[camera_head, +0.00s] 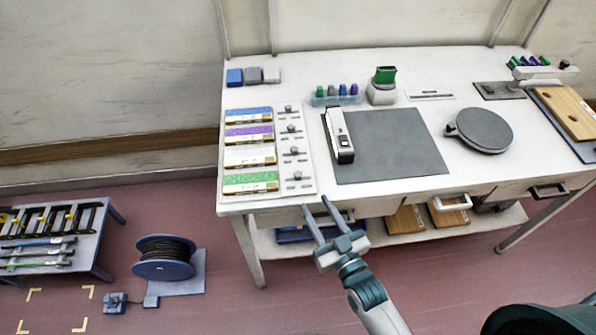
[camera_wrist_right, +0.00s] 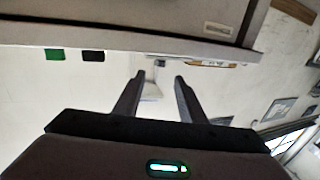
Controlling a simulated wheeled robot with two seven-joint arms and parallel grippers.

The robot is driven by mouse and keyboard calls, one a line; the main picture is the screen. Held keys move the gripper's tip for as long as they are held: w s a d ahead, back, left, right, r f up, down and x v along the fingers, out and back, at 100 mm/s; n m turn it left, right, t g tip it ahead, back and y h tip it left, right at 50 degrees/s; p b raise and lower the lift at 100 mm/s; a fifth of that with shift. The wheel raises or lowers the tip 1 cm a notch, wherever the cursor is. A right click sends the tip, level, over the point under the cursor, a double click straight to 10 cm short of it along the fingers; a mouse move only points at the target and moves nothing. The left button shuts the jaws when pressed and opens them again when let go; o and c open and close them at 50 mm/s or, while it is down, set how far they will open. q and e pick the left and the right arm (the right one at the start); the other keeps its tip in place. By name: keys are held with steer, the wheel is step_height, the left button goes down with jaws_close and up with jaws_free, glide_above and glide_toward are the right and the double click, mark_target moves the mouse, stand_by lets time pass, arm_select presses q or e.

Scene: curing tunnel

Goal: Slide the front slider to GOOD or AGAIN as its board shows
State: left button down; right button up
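A white panel (camera_head: 309,170) at the table's left holds a column of small dark-knobbed sliders beside boards. The front slider (camera_head: 298,177) is nearest the table's front edge, beside the green front board (camera_head: 250,183). The board's marking and the slider's labels are too small to read. My right gripper (camera_head: 318,206) is open and empty, in front of the table's front edge, below and right of the front slider in the picture, not touching it. Its two fingers are spread in the right wrist view (camera_wrist_right: 157,76), with no slider seen between them. My left gripper is not in view.
Blue (camera_head: 248,115), purple (camera_head: 249,133) and white (camera_head: 250,155) boards lie behind the green one. A grey mat (camera_head: 390,150) with a white-and-black device (camera_head: 340,140) lies to the right.

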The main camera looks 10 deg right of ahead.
mark_target(300, 178)
steer(key=p+x, duration=0.3)
steer(key=x, duration=0.9)
steer(key=shift+w, duration=0.1)
jaws_close()
